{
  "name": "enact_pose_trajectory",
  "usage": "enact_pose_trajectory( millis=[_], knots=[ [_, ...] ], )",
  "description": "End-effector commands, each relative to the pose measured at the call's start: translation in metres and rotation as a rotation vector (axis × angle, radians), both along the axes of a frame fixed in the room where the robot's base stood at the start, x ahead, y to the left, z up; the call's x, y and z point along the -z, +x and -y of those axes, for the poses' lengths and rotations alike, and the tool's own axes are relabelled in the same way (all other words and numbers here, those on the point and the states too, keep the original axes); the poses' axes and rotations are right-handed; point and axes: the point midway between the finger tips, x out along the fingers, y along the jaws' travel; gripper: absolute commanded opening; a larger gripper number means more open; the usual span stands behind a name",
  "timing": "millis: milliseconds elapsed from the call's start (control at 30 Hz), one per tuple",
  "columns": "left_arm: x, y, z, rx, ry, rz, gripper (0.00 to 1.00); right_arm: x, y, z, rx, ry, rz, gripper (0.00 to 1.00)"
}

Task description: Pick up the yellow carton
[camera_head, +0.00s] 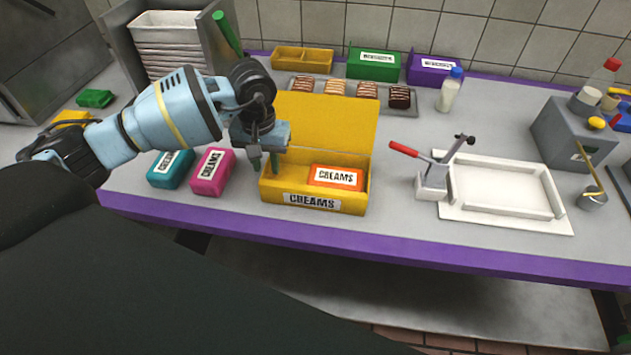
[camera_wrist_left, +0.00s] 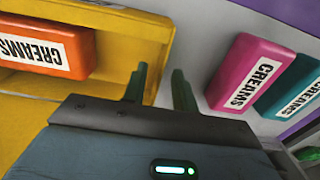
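A small yellow carton (camera_head: 72,118) lies at the far left of the counter, partly hidden by my left arm. A larger open yellow box (camera_head: 315,200) labelled CREAMS stands near the front edge with its lid up; an orange CREAMS carton (camera_head: 336,177) lies inside. My left gripper (camera_head: 266,163) points down at the box's left wall. In the left wrist view its green fingers (camera_wrist_left: 160,88) are apart, one on each side of that wall; contact cannot be told. The orange carton also shows there (camera_wrist_left: 45,45). My right gripper is out of view.
Pink (camera_head: 212,172) and teal (camera_head: 171,168) cartons lie left of the box, and a green carton (camera_head: 95,98) farther back. A red-handled device (camera_head: 432,180) and white tray (camera_head: 505,190) stand right. Iced pieces (camera_head: 335,88) and a bottle (camera_head: 450,92) are behind.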

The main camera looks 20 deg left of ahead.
Motion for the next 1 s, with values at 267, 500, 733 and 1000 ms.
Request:
enact_pose_trajectory(
  millis=[267, 500, 733, 1000],
  knots=[
    [0.021, 0.0, 0.0, 0.001, 0.0, 0.001, 0.28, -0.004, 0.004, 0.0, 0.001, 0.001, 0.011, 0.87],
    [0.021, 0.0, 0.0, 0.001, 0.0, 0.001, 0.2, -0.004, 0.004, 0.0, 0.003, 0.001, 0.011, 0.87],
    [0.021, 0.0, 0.0, 0.001, 0.0, 0.001, 0.0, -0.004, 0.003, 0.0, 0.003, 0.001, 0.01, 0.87],
    [0.02, 0.001, 0.0, 0.001, -0.001, 0.002, 0.0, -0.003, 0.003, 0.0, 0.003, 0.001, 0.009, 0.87]
  ],
)
